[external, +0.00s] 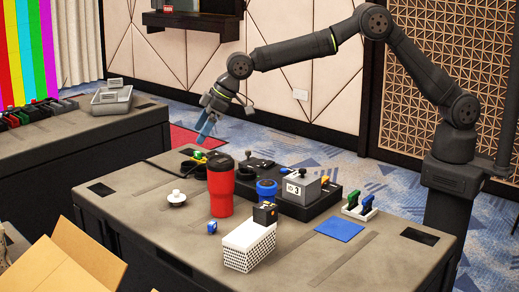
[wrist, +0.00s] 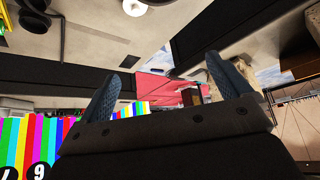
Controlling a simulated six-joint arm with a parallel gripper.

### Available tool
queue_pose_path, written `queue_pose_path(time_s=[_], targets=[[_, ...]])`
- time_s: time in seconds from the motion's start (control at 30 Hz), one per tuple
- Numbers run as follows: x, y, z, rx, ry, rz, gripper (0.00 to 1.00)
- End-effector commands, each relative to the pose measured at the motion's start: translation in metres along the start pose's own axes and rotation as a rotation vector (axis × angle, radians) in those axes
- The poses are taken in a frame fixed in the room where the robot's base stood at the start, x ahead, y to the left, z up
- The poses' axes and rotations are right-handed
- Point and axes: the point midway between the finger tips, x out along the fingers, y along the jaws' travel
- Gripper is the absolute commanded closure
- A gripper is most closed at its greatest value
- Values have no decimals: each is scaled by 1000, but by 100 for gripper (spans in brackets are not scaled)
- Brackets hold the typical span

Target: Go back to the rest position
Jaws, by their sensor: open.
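My gripper (external: 205,131) hangs at the end of my outstretched arm, above the far left part of the grey table (external: 130,187). Its blue fingers point down in the external view. In the wrist view my gripper (wrist: 164,84) shows its two fingers spread wide with nothing between them. It is open and empty. It is apart from the red tumbler (external: 221,190), which stands on the table to the right of it and nearer the camera.
A black console (external: 310,207) with a grey block marked 3 (external: 298,187) stands mid-table. A white perforated box (external: 248,247) carries a small black cube (external: 265,213). A blue mat (external: 340,228) lies at right. A second table (external: 85,135) stands at left.

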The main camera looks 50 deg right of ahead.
Motion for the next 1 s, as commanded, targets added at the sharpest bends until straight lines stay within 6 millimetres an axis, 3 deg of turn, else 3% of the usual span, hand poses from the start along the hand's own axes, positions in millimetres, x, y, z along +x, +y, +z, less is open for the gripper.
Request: queue_pose_path(time_s=[0.7, 0.87, 1.0], targets=[[44, -84, -51, 55, 9, 44, 5], [50, -100, -57, 70, 15, 56, 5], [65, -99, -47, 73, 12, 57, 5]])
